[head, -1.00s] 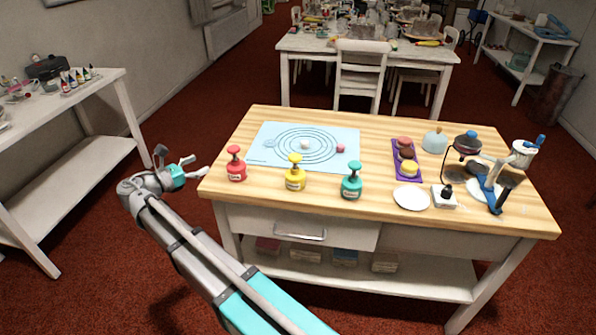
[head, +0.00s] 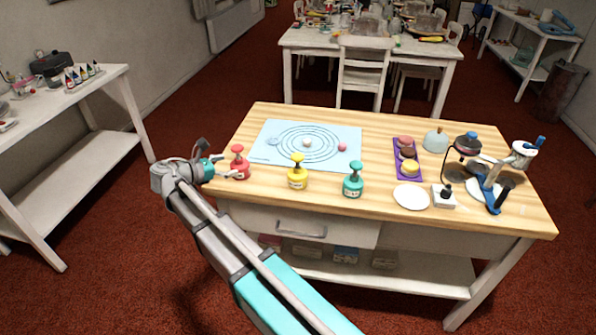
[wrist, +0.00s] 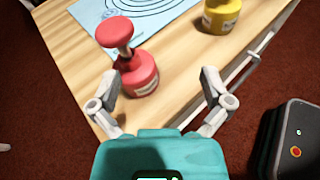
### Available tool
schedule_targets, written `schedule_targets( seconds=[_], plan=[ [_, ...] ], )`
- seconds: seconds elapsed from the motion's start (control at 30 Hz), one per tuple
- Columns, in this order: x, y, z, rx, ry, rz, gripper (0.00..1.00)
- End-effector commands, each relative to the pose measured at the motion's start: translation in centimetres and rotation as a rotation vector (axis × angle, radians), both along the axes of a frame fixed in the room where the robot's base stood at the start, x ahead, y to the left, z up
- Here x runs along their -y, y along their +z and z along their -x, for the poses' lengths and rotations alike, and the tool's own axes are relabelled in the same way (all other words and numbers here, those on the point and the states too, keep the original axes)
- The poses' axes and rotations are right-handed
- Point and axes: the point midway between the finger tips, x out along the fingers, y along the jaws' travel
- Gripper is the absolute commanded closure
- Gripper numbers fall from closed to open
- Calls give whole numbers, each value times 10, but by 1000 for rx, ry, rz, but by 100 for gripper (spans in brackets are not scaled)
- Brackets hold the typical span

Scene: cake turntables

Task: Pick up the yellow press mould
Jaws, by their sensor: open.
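The yellow press mould (head: 298,174) stands upright on the wooden table, between a red press mould (head: 238,163) on its left and a teal press mould (head: 353,181) on its right. My gripper (head: 238,170) is open at the table's left edge, close to the red mould. In the wrist view my gripper (wrist: 176,92) has its fingers spread, with the red mould (wrist: 138,72) just beyond them, nearer the left finger. The yellow mould (wrist: 221,14) shows at the top right, farther off and cut by the frame. Nothing is held.
A blue mat with rings (head: 260,155) lies behind the moulds. To the right are a purple tray (head: 398,168), a white plate (head: 411,197) and a blue-handled device (head: 490,192). A drawer handle (head: 300,230) sits below the table's front edge.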

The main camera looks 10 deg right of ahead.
Motion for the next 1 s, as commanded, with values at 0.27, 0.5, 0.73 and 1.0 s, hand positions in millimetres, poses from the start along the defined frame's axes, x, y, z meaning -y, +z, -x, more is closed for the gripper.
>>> schedule_targets(
  seconds=[0.27, 0.5, 0.73, 1.0],
  plan=[
    [60, 0, 4, -66, -117, -244, 1],
    [91, 14, 0, -165, -161, -359, 1],
    [122, 32, -1, -258, -202, -494, 1],
    [155, 57, -1, -353, -237, -673, 1]
  ],
)
